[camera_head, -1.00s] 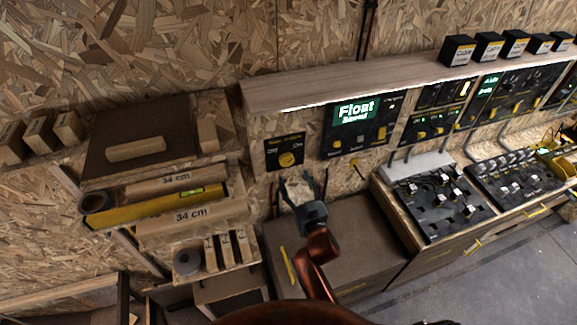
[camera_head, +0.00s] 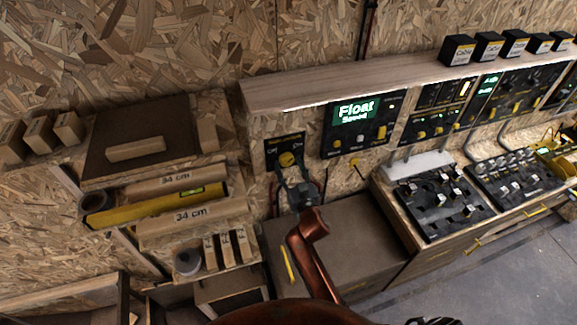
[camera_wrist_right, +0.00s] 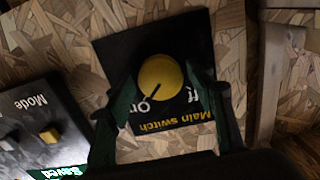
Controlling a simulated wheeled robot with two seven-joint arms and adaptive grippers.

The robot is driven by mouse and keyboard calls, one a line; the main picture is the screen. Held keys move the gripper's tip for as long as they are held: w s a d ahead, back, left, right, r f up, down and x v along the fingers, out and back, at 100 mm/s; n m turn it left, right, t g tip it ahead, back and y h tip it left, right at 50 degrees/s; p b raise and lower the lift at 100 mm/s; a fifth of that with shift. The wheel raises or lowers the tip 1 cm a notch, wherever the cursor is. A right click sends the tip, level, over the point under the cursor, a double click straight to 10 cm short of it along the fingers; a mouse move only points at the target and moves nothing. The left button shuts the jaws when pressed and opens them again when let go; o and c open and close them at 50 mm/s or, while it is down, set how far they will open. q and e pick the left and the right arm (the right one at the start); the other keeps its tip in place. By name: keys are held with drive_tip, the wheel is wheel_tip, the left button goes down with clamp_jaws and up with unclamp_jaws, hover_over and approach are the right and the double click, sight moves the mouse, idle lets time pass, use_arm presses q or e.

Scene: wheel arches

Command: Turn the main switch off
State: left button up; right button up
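The main switch (camera_head: 287,159) is a round yellow knob on a black panel on the chipboard wall, with On at its right. In the right wrist view the knob (camera_wrist_right: 160,78) appears upside down with its panel, and its dark pointer mark faces the word On. My right gripper (camera_head: 288,172) is at the knob from below in the head view. In the wrist view its green fingers (camera_wrist_right: 162,84) are spread, one on each side of the knob. A gap shows at the left; I cannot tell whether the right finger touches. My left gripper is not in view.
A wooden shelf ledge (camera_head: 400,84) juts out above. A brown cabinet top (camera_head: 350,240) lies below, and a yellow level (camera_head: 155,206) lies on the left shelf.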

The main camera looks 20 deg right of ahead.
drive_tip(key=c, duration=0.9)
drive_tip(key=shift+n, duration=0.4)
drive_tip(key=shift+n+p, duration=0.45)
drive_tip(key=shift+n, duration=0.55)
drive_tip(key=n, duration=0.3)
drive_tip(key=shift+n+p, duration=0.3)
drive_tip(key=shift+p, duration=0.05)
drive_tip(key=n, duration=0.6)
drive_tip(key=shift+d+r+p, duration=0.1)
drive_tip(key=shift+p, duration=0.2)
drive_tip(key=n, duration=0.5)
drive_tip(key=shift+n+p, duration=0.3)
drive_tip(key=shift+n, duration=0.1)
